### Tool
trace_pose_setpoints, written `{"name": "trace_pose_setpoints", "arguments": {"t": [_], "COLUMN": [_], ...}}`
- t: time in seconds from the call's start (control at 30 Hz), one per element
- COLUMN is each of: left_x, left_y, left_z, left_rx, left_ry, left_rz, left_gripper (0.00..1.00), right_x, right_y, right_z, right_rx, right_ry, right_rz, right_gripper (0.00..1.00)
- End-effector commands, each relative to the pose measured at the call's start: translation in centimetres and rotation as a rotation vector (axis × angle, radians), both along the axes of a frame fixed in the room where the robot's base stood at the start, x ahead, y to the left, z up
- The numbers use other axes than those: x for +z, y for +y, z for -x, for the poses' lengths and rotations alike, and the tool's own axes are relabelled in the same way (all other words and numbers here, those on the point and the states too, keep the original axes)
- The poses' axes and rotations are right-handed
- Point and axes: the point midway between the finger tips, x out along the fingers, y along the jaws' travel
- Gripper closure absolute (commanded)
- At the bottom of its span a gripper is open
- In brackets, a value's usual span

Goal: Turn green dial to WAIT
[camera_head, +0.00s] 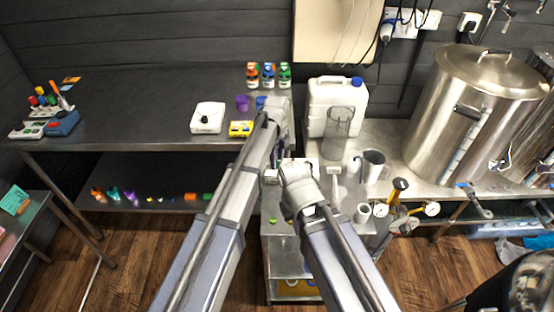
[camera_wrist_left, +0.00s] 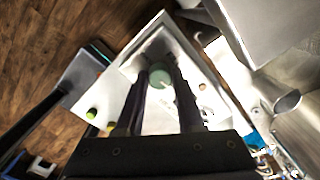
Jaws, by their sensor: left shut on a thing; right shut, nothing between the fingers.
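A round, pale green dial (camera_wrist_left: 160,77) shows in the left wrist view, on a light grey surface (camera_wrist_left: 185,50). My left gripper (camera_wrist_left: 162,84) is shut on the dial, with its two dark fingers on either side of it. No WAIT mark or pointer can be read. In the head view my left gripper (camera_head: 278,150) is above the small metal cart, and my own arms hide the dial. My right gripper (camera_head: 272,177) is lower, close by the left one. It is shut and empty, and partly hidden by its arm.
A dark bench (camera_head: 150,105) at left carries a white device (camera_head: 208,118) and a yellow box (camera_head: 240,129). Bottles (camera_head: 268,75) stand behind. At right are a clear jug (camera_head: 338,125), a white canister (camera_head: 325,95) and a steel kettle (camera_head: 470,90). A small green thing (camera_head: 273,220) lies on the cart.

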Motion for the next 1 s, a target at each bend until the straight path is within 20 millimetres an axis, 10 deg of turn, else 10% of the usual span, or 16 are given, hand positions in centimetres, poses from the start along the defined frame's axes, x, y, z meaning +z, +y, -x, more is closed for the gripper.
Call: {"name": "trace_pose_setpoints", "arguments": {"t": [0.87, 0.9, 1.0], "left_x": [-0.01, -0.01, -0.01], "left_y": [0.0, 0.0, 0.0], "left_z": [0.04, 0.04, 0.03], "left_rx": [-0.142, -0.142, -0.142], "left_ry": [0.001, 0.001, 0.0], "left_rz": [-0.001, -0.001, 0.0], "left_gripper": [1.0, 0.61, 0.5], "right_x": [-0.01, -0.01, -0.01], "right_y": [0.0, 0.0, 0.0], "right_z": [0.0, 0.0, 0.0], "right_rx": [0.0, 0.0, 0.0], "right_ry": [0.0, 0.0, 0.0], "right_rz": [0.0, 0.0, 0.0], "right_gripper": [1.0, 1.0, 1.0]}}
